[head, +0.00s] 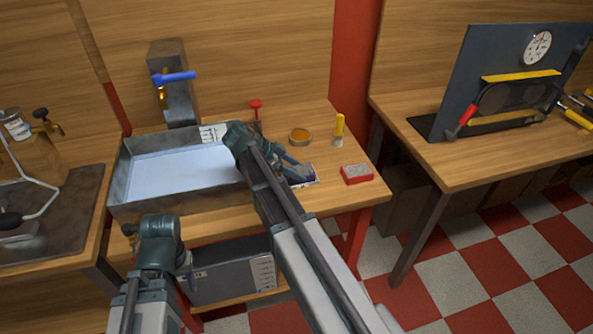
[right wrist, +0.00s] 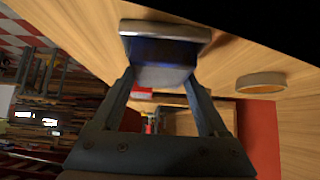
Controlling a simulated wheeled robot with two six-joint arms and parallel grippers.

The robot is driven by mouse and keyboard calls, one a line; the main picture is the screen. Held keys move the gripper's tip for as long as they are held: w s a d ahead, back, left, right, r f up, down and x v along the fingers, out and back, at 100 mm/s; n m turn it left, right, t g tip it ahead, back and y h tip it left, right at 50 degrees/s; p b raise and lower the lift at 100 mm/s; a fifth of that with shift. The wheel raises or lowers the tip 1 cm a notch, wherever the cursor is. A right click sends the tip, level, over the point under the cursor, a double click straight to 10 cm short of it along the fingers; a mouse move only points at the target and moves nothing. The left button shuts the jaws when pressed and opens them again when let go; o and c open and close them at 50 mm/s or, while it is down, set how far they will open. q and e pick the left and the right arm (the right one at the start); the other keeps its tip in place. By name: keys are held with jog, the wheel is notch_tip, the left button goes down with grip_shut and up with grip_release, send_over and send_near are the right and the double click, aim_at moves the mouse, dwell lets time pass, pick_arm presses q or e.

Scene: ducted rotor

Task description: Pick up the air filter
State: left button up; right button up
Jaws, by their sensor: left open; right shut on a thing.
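My right gripper (head: 294,168) reaches over the right part of the bench. In the right wrist view its two fingers (right wrist: 160,85) are shut on a blue and grey block (right wrist: 165,50) with a pale metallic edge. I take this block to be the air filter. In the head view the block (head: 302,175) is small and partly hidden by the gripper; I cannot tell whether it touches the bench. My left gripper (head: 160,232) is open at the bench's front left, in front of the tray; its fingertips are hard to make out.
A grey tray (head: 124,190) with pale blue content fills the bench's left. An orange round tin (head: 300,136), a yellow-handled brush (head: 339,128) and a red block with grey top (head: 357,174) stand near the right gripper. A second table (head: 430,170) is at right.

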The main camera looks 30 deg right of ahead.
notch_tip(320, 180, up, 4)
jog(key=p, duration=0.3)
jog(key=shift+p, duration=0.3)
jog(key=s+a, duration=0.3)
jog(key=s, duration=0.4)
jog(key=s+a, duration=0.2)
jog(key=s, duration=0.6)
jog(key=shift+a+r+p, duration=0.4)
jog(key=shift+p, duration=0.05)
